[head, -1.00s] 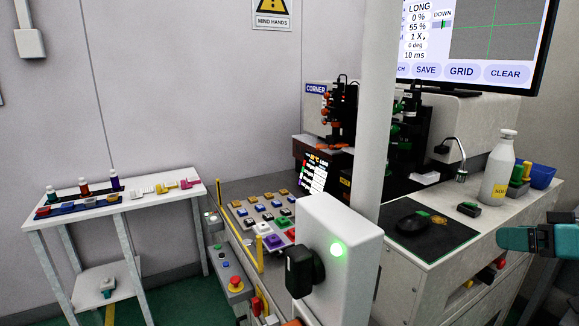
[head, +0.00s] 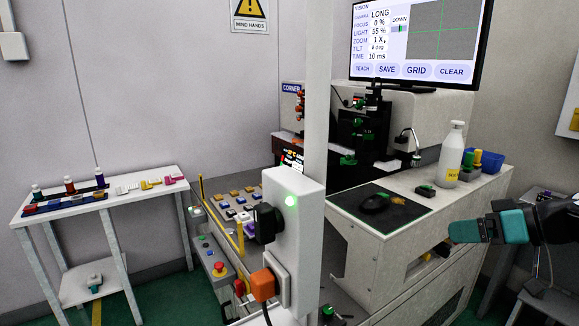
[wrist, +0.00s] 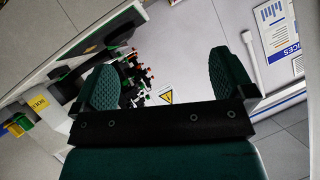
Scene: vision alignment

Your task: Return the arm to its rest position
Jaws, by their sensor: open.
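My gripper (head: 472,230) shows at the right edge of the head view, to the right of the machine bench (head: 395,215). Its teal fingers point left and it is raised beside the bench, above the floor. In the wrist view my gripper (wrist: 165,78) has its two green padded fingers apart, with nothing between them. The end of my arm (head: 560,218) runs out of the picture at the right, so most of it is hidden.
A white bottle (head: 451,153) and a blue bin (head: 487,160) stand on the bench, near my gripper. A monitor (head: 418,45) hangs above. A white post (head: 318,90) and a box with a green light (head: 291,200) stand in front. A side table (head: 110,200) is at left.

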